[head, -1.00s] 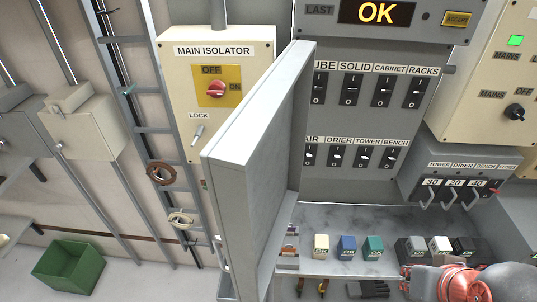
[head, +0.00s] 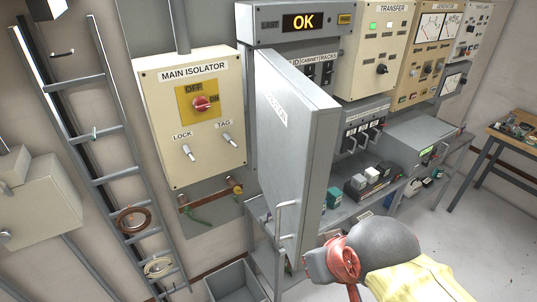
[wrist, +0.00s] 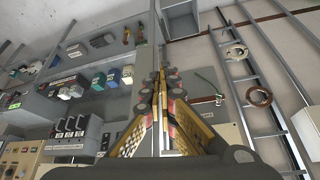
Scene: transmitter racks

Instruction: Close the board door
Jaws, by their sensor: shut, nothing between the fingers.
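The grey board door (head: 285,150) stands open in the head view, jutting out from the switch board (head: 322,72). Its labelled outer face, with a bar handle (head: 281,222) low down, faces left, and it hides part of the board's switches. In the wrist view the door (wrist: 147,45) appears as a narrow upright strip. My gripper (wrist: 163,85) is shut and empty, its fingertips close beside this strip; I cannot tell whether they touch it. In the head view my arm is at the lower right of the door, and the fingertips cannot be made out.
The main isolator box (head: 190,115) and a ladder (head: 110,160) are on the wall to the left. Coloured blocks (head: 358,184) stand on the bench behind the door. A grey bin (head: 236,282) is on the floor. Open floor lies at the right.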

